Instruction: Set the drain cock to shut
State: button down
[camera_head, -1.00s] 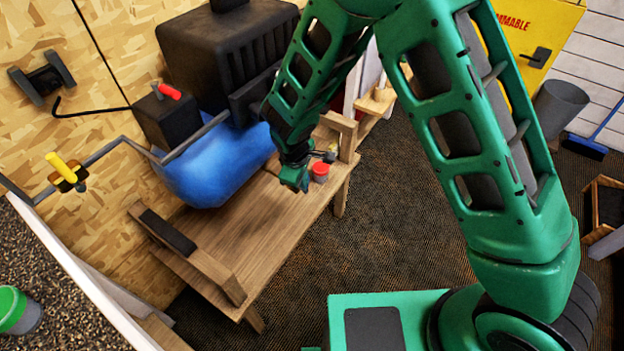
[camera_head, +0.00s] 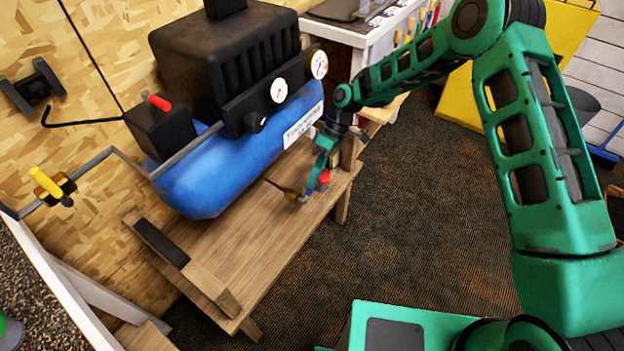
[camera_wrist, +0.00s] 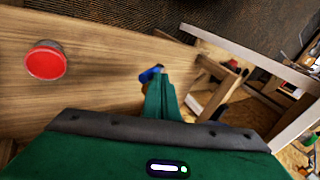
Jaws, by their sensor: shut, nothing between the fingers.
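A small brass fitting (camera_head: 287,191) with a thin dark stem shows low beside the blue compressor tank (camera_head: 205,188). It looks like the drain cock, but it is too small to read its setting. My gripper (camera_head: 305,196) points down just right of it, over the wooden bench (camera_head: 225,245). The gripper is shut and empty. I cannot tell whether it touches the fitting. In the wrist view, the shut fingertips (camera_wrist: 162,72) are beside a small blue piece (camera_wrist: 150,74), partly hidden by the fingers.
A red-topped round object (camera_wrist: 45,62) stands on the bench close to my gripper. A yellow-handled valve (camera_head: 45,182) is on the wall pipe. A red lever (camera_head: 159,103) tops the compressor's black box. Open carpet (camera_head: 390,220) lies right of the bench.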

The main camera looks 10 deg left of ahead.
jog(key=shift+w+d+f+g+y, duration=0.3)
jog(key=shift+w+f+g, duration=0.2)
jog(key=shift+f+g, duration=0.15)
jog(key=shift+w+d+f+g+y, duration=0.15)
jog(key=shift+w+f+g+y, duration=0.15)
jog(key=shift+w+f+g, duration=0.3)
jog(key=shift+w+d+f+g+y, duration=0.3)
jog(key=shift+w+f+g, duration=0.1)
jog(key=shift+f+g, duration=0.3)
jog(key=shift+w+f, duration=0.1)
jog(key=shift+f, duration=0.1)
jog(key=shift+r, duration=0.1)
